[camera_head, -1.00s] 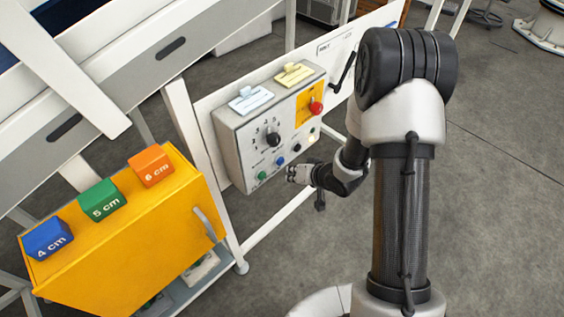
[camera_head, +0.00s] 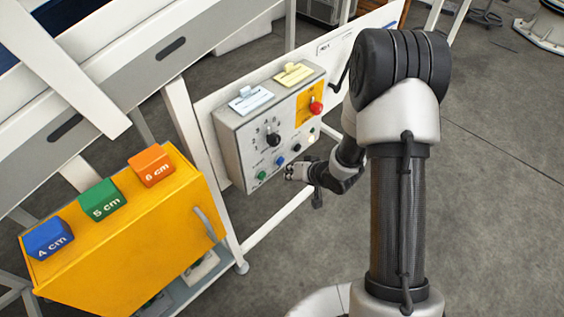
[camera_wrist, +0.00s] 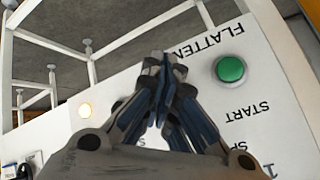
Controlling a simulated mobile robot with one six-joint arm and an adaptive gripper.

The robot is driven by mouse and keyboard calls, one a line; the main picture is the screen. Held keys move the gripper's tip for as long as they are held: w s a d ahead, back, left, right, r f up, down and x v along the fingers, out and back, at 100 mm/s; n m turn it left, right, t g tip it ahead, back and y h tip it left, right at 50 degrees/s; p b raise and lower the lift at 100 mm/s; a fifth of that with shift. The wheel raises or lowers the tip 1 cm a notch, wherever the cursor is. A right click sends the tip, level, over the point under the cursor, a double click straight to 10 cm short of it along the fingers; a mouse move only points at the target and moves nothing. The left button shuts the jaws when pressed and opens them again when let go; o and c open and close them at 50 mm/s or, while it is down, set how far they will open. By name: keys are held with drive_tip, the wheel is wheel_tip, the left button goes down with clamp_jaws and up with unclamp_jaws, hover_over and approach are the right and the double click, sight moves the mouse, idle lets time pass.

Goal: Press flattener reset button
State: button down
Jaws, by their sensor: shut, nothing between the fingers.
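The grey control box (camera_head: 240,150) shows a row of small buttons along its lower front: a green button (camera_head: 262,175), a blue button (camera_head: 280,161) and a black button (camera_head: 296,148). My gripper (camera_head: 288,172) is shut and empty, close in front of this row, just below the blue button. In the wrist view the closed fingertips (camera_wrist: 165,75) sit beside the green button (camera_wrist: 230,69), which is labelled START. The fingers cover part of the panel there, and no blue button or reset label is readable. I cannot tell whether the fingers touch the panel.
The box also carries a black dial (camera_head: 273,139) and a red knob (camera_head: 316,107) on a yellow plate. A yellow cabinet (camera_head: 130,235) with coloured blocks stands at left. Floor at right is open.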

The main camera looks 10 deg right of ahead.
drive_tip(key=shift+a, duration=0.1)
idle(0.6)
drive_tip(key=shift+w+a, duration=0.15)
drive_tip(key=shift+w, duration=0.15)
drive_tip(key=shift+w+a+p, duration=0.3)
drive_tip(key=shift+w, duration=0.15)
idle(0.9)
drive_tip(key=shift+s+d, duration=0.55)
drive_tip(key=shift+s, duration=0.2)
drive_tip(key=s+d, duration=0.1)
drive_tip(key=s, duration=0.1)
drive_tip(key=s+d, duration=0.2)
idle(0.4)
idle(0.7)
